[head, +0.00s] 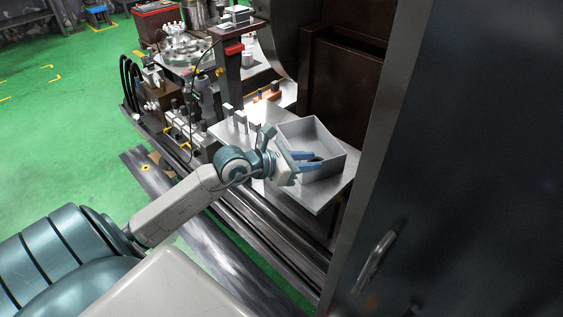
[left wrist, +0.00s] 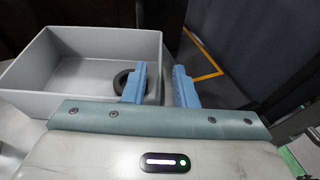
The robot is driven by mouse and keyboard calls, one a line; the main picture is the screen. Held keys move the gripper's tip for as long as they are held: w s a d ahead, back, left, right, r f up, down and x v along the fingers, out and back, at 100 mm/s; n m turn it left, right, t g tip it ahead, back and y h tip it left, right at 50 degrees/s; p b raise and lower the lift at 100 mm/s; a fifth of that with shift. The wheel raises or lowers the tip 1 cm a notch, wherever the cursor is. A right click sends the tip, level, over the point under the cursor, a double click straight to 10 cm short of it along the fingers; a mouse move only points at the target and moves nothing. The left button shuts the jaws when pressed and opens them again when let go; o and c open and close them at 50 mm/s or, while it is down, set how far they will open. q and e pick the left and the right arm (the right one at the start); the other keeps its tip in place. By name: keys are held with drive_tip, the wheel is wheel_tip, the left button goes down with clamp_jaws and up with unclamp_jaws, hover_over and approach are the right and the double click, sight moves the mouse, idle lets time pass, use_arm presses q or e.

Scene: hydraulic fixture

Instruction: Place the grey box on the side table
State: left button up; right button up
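The grey box (head: 338,163) is open-topped and sits upright on a light grey plate (head: 317,198) beside the machine. It also shows in the left wrist view (left wrist: 60,103), with a dark ring (left wrist: 124,82) inside. My left gripper (head: 318,160) is at the box's near side. Its blue fingers (left wrist: 160,86) are apart, one on the inner side of the box's right wall and one on the outer side. Whether either finger touches the wall I cannot tell. My right gripper is in neither view. I cannot tell which surface is the side table.
Small metal blocks (head: 240,118) stand on the plate left of the box. A dark cabinet (head: 470,160) with a handle rises close on the right. Dark rails (head: 270,228) run below the plate. Green floor (head: 60,130) is open at the left.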

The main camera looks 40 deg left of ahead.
use_arm(q)
drive_tip(key=v, duration=0.4)
drive_tip(key=shift+s+a+p, duration=0.15)
drive_tip(key=shift+s+p, duration=0.05)
drive_tip(key=shift+p, duration=0.2)
drive_tip(key=shift+p+v, duration=1.8)
